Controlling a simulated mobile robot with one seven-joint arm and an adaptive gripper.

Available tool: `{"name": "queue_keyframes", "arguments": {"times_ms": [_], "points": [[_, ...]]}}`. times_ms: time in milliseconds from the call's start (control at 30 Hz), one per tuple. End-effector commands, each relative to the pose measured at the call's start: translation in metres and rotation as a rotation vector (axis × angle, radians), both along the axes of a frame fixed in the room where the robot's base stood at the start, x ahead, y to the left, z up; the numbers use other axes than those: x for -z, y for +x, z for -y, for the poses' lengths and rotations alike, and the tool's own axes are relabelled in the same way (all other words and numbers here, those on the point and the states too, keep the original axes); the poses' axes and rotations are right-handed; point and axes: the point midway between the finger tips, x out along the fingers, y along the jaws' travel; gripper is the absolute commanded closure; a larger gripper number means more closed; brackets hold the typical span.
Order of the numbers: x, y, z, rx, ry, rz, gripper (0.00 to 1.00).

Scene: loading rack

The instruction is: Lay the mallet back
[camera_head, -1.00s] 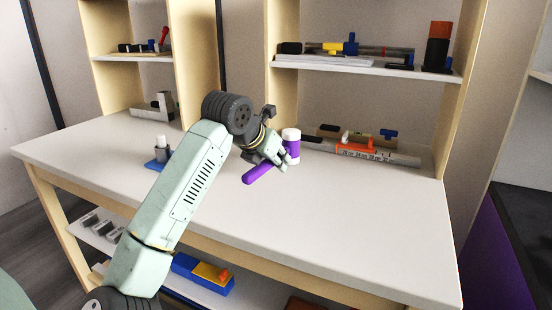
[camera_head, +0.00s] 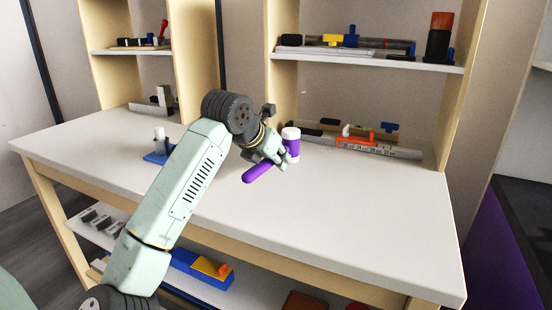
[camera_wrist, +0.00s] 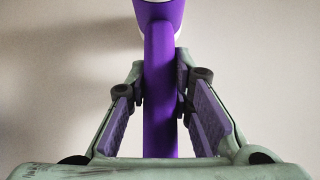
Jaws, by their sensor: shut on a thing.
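The mallet has a purple handle (camera_head: 258,173) and a white-and-purple head (camera_head: 291,146). My gripper (camera_head: 277,158) is shut on the handle just below the head, over the right part of the white tabletop (camera_head: 330,215). The handle's free end points to the lower left in the head view. In the wrist view the handle (camera_wrist: 160,95) runs upright between the two fingers of my gripper (camera_wrist: 160,100), and the head (camera_wrist: 160,10) is cut off at the top edge. I cannot tell how high the mallet is above the table.
A blue-based holder with a white-topped item (camera_head: 160,148) stands left, partly behind my arm. Grey and orange tools (camera_head: 370,143) lie along the table's back right. Shelves above (camera_head: 370,61) hold more tools. The front right tabletop is clear.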

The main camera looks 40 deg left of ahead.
Motion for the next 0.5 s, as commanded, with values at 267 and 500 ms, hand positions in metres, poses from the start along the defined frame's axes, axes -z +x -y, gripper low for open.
{"name": "queue_keyframes", "arguments": {"times_ms": [267,500], "points": [[0.0003,0.0001,-0.0001,-0.001,0.001,0.002,0.67],[0.0009,0.0001,0.0,0.0,0.0,0.001,0.56]]}}
